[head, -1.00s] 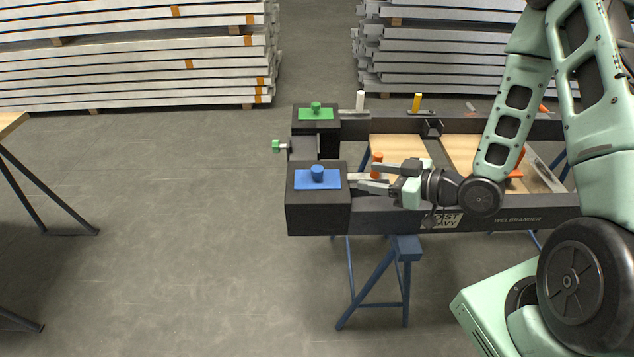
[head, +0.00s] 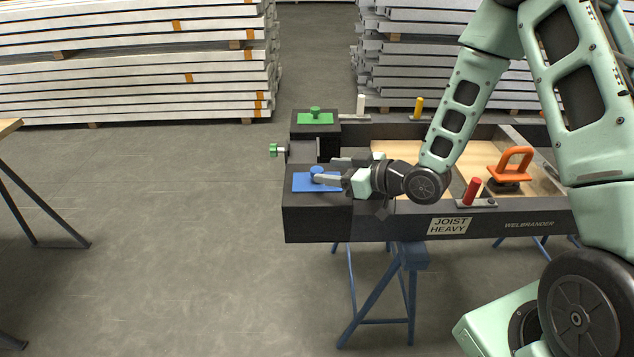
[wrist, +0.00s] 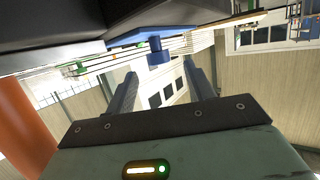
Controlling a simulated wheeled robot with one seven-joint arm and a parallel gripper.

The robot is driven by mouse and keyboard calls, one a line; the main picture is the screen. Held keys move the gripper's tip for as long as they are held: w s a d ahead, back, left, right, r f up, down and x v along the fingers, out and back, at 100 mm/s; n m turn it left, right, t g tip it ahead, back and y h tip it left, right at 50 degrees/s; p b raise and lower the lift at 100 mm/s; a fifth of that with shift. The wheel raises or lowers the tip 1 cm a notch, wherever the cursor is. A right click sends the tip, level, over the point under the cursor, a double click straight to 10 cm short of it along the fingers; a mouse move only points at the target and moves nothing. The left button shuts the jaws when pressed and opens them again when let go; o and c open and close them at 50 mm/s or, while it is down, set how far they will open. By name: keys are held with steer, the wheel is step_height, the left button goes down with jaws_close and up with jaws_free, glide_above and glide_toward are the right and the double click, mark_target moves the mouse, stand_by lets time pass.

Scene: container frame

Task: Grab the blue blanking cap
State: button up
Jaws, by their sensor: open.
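The blue blanking cap (head: 317,171) is a short round knob on a flat blue plate (head: 304,185), on top of the near dark end block. In the wrist view the cap (wrist: 158,52) hangs from the plate at the top, sideways between the lines of the two fingers. My gripper (head: 326,170) is open and points left, level with the cap. In the head view the near fingertip overlaps the cap's lower right edge. I cannot tell whether it touches. The fingers (wrist: 164,88) hold nothing.
The dark frame (head: 400,222) stands on blue trestles. A green cap (head: 314,113) on a green plate tops the far block. A green knob (head: 274,150) sticks out left. White (head: 361,104), yellow (head: 419,107) and red (head: 473,191) handles and an orange handle (head: 515,160) stand upright.

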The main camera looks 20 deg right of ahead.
mark_target(317, 169)
steer(key=x, duration=0.5)
steer(key=shift+f+p, duration=0.2)
steer(key=shift+p, duration=0.2)
steer(key=shift+s, duration=0.1)
steer(key=c, duration=1.1)
steer(key=shift+o, duration=0.2)
steer(key=shift+r, duration=0.15)
